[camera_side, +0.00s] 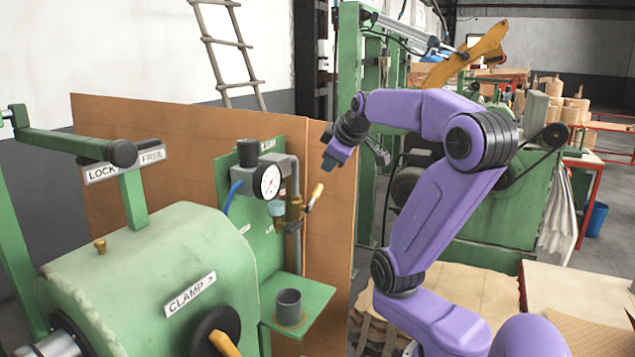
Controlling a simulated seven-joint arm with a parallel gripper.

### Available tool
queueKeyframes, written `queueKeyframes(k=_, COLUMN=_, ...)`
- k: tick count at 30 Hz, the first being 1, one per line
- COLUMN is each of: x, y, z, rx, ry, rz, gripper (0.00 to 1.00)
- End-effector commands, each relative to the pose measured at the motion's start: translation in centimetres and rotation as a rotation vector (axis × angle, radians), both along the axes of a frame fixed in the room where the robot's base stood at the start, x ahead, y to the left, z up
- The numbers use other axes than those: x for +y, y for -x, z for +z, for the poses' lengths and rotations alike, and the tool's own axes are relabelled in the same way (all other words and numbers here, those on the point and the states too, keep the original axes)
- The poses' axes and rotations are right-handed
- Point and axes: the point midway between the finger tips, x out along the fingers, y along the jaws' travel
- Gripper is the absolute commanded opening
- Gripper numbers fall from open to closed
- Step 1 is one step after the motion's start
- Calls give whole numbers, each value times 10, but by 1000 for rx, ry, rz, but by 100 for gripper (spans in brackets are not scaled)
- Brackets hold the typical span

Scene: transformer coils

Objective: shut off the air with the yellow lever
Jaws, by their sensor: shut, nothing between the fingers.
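The yellow lever (315,196) sticks up and to the right from a brass valve (295,210) on a grey pipe, mounted on a green panel. My gripper (329,163) is above and slightly right of the lever in the picture, with a visible gap between them. It is shut and empty, pointing down and to the left. The exact depth between gripper and lever cannot be told from this one view.
A pressure gauge (267,181) sits left of the valve. A grey cup (289,306) stands on a green shelf below. A brown board (330,240) rises behind the panel. A green machine (150,270) fills the left front.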

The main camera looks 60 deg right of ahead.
Motion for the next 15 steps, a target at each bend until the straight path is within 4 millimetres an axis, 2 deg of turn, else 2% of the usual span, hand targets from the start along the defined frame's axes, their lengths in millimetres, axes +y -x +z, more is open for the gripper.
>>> queueKeyframes(k=15, x=-29, y=-41, z=-56, rx=6, ry=-6, rz=-1, gripper=0)
